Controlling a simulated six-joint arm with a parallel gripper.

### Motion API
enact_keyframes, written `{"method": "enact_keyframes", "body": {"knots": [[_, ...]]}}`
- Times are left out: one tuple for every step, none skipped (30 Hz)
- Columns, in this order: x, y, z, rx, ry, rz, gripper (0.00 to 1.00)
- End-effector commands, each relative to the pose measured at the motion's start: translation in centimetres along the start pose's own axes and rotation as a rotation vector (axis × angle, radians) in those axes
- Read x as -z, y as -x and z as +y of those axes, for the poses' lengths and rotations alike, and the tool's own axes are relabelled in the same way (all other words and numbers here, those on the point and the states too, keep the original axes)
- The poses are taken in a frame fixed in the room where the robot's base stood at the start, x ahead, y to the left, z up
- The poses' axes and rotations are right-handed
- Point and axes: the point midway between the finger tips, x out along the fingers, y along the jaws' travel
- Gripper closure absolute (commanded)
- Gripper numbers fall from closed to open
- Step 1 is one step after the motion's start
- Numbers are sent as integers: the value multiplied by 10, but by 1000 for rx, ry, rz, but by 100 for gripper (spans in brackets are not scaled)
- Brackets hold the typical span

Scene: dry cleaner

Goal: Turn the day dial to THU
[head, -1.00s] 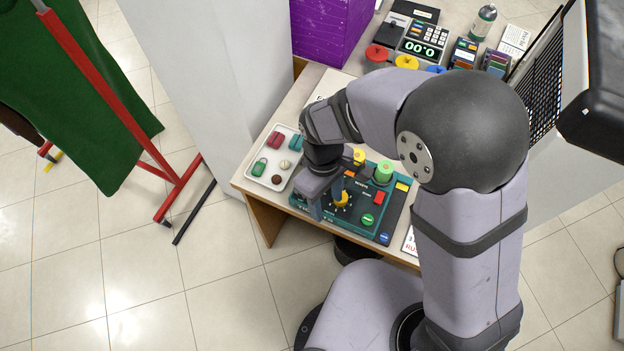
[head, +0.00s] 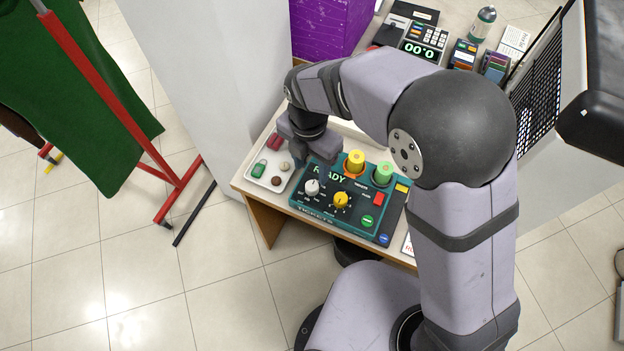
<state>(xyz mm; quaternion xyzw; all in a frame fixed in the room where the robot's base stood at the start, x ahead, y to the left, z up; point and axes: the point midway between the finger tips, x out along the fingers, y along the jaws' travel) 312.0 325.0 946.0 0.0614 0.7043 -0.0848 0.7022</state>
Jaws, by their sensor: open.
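A teal control panel (head: 335,217) marked READY and TICKETS lies on the table. It carries a white dial (head: 312,187) on its left and a yellow dial (head: 341,200) to the right of that, each with small marks around it. The marks are too small to read, so I cannot tell which is the day dial or where either points. My gripper (head: 312,157) is open and empty, above the panel's back left edge, behind and apart from both dials. The fingertips are partly hidden.
A white tray (head: 256,181) with small items stands left of the panel. The panel also bears tall yellow (head: 355,162) and green (head: 384,174) knobs, a red button (head: 379,199) and a green button (head: 367,221). A purple box (head: 325,28) and a register (head: 424,43) stand farther back.

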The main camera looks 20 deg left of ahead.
Motion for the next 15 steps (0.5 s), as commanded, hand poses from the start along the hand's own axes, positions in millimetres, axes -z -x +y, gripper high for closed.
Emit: {"method": "enact_keyframes", "body": {"knots": [[0, 0, 0, 0, 9, 0, 55], [0, 0, 0, 0, 13, 0, 55], [0, 0, 0, 0, 15, 0, 55], [0, 0, 0, 0, 16, 0, 55], [0, -1, 0, 1, 15, 0, 55], [0, -2, 0, 1, 15, 1, 55], [0, -4, 0, 2, 14, 1, 55], [0, -5, -1, 2, 14, 1, 55], [0, -8, -1, 3, 14, 1, 55], [0, -11, -1, 3, 13, 2, 55], [0, -14, -1, 4, 13, 2, 55], [0, -18, -1, 4, 13, 2, 55], [1, -22, -2, 5, 13, 2, 55], [1, -26, -2, 6, 12, 3, 55], [1, -32, -2, 5, 12, 2, 55]]}}
